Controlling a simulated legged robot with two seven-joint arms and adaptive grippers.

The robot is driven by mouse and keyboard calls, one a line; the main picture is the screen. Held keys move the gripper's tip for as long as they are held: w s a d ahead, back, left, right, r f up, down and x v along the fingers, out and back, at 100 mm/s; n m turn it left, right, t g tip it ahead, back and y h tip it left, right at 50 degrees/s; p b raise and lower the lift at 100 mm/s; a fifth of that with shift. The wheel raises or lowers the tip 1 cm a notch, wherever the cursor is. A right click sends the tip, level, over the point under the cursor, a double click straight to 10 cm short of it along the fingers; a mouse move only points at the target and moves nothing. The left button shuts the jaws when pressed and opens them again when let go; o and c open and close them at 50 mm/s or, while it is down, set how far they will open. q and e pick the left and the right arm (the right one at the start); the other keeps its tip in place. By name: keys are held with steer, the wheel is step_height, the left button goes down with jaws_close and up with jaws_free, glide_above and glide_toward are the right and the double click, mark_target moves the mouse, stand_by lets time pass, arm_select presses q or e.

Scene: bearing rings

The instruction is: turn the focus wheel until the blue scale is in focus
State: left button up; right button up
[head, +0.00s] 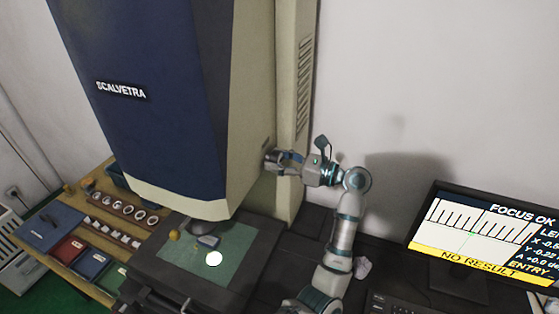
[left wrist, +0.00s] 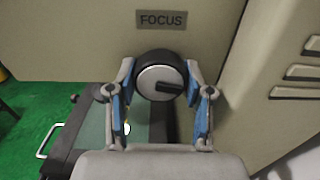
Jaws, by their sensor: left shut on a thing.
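The focus wheel (left wrist: 152,80) is a black knob with a silver face and a dark pointer, under a FOCUS label (left wrist: 161,19) on the beige machine side. My left gripper (left wrist: 159,72) has its blue-padded fingers on both sides of the wheel and is shut on it. In the head view my left gripper (head: 273,160) is against the machine's side, and the wheel is mostly hidden there. The monitor (head: 484,237) reads FOCUS OK, with dark scale ticks on white and NO RESULT on yellow. A small blue-grey piece (head: 208,241) lies on the green stage (head: 232,243) under the lens.
The blue and cream SCALVETRA machine (head: 150,120) fills the left and middle. A wooden bench (head: 103,180) with rings and coloured trays stands at left. A keyboard (head: 392,304) lies below the monitor.

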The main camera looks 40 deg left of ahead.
arm_select(q)
steer(key=shift+m, duration=0.4)
steer(key=o, duration=1.1)
steer(key=shift+a, duration=0.1)
steer(key=shift+c, duration=0.2)
steer(key=shift+o, duration=0.5)
steer(key=shift+a+f, duration=0.1)
steer(key=v, duration=1.2)
steer(key=shift+w, duration=0.1)
